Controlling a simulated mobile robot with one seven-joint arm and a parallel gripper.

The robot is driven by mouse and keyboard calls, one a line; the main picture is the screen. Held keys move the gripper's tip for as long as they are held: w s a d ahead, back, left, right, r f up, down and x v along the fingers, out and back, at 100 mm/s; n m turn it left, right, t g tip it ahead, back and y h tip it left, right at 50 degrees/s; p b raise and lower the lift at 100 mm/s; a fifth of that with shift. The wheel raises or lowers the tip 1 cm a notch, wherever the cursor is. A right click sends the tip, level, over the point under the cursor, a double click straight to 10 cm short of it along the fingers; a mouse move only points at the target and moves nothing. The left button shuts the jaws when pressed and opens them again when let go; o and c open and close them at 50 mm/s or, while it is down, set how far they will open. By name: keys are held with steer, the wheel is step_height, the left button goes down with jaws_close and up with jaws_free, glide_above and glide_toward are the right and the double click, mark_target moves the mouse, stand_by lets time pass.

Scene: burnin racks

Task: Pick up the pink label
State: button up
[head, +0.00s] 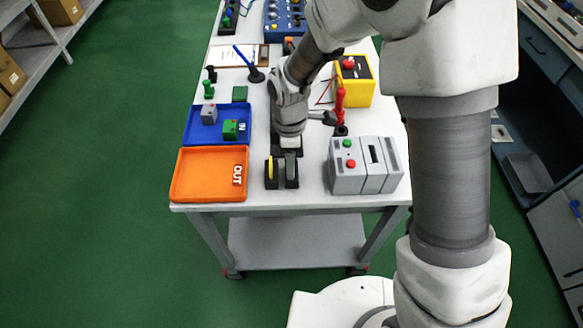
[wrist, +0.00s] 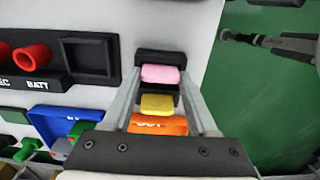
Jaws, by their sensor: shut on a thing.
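The pink label (wrist: 160,74) is a small rounded block between the tips of my gripper (wrist: 160,80) in the wrist view, close to a black holder (wrist: 160,57). My gripper is shut on it. I cannot tell whether the label is clear of the holder. In the head view my gripper (head: 291,160) is low over the front of the table, and the pink label is hidden there. A yellow label (wrist: 157,104) shows beside the pink one in the wrist view; it also shows in a black holder in the head view (head: 270,168).
An orange OUT tray (head: 208,172) and a blue tray (head: 195,136) with grey and green blocks lie to the left. A grey box with buttons (head: 347,178) stands close on the right. A yellow box with a red button (head: 358,87) is behind it.

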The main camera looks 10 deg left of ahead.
steer(key=shift+c, duration=0.6)
